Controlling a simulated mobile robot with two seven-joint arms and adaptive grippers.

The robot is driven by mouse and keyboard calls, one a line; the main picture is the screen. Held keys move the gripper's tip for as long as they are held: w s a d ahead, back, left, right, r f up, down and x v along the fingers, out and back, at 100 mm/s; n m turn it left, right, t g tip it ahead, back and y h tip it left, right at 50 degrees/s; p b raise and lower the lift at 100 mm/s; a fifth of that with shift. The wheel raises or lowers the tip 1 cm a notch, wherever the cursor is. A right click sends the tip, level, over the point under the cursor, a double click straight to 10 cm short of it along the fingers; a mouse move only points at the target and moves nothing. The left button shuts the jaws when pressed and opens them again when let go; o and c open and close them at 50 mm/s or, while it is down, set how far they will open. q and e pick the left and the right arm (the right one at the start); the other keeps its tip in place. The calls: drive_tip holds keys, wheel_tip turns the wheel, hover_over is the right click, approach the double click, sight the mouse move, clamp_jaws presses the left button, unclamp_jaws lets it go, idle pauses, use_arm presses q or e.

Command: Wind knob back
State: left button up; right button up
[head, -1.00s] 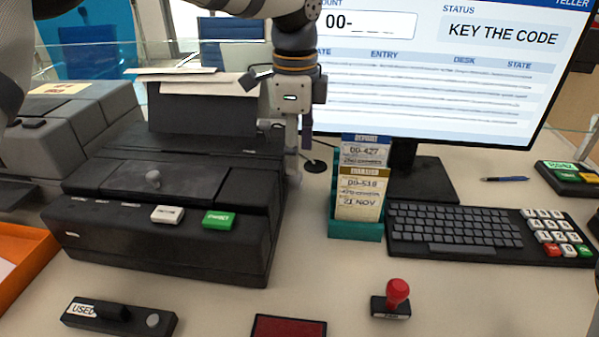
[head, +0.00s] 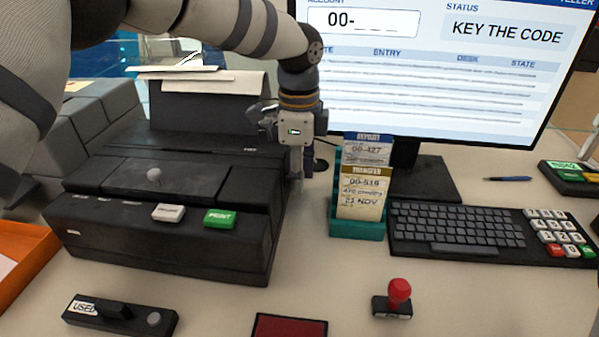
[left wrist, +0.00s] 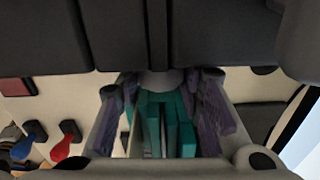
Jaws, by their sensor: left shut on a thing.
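The black slip printer (head: 165,215) stands at the left on the counter, with paper at its back. My left gripper (head: 280,125) is at the printer's right end, near its back. In the left wrist view, a grey round knob (left wrist: 160,82) sticks out from the dark printer side, between the two purplish fingers (left wrist: 160,100). The gripper is shut on this knob. In the head view the knob is hidden behind the gripper. My right gripper is in neither view.
A teal slip holder (head: 357,228) with slips stands right of the printer, close to my left gripper. Behind are the monitor (head: 440,70) and keyboard (head: 465,230). In front lie a used-stamp block (head: 120,317), red pad (head: 290,327) and red-handled stamp (head: 398,295).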

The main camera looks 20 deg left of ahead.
use_arm(q)
drive_tip(key=shift+w+f+g+b, duration=0.2)
drive_tip(key=shift+f+g+b, duration=0.2)
drive_tip(key=shift+f, duration=0.1)
drive_tip(key=shift+s+r, duration=0.1)
drive_tip(key=shift+r, duration=0.35)
drive_tip(key=o, duration=1.2)
drive_tip(key=shift+c, duration=0.2)
wheel_tip(320, 180, up, 12)
drive_tip(key=w, duration=0.1)
drive_tip(key=shift+a, duration=0.1)
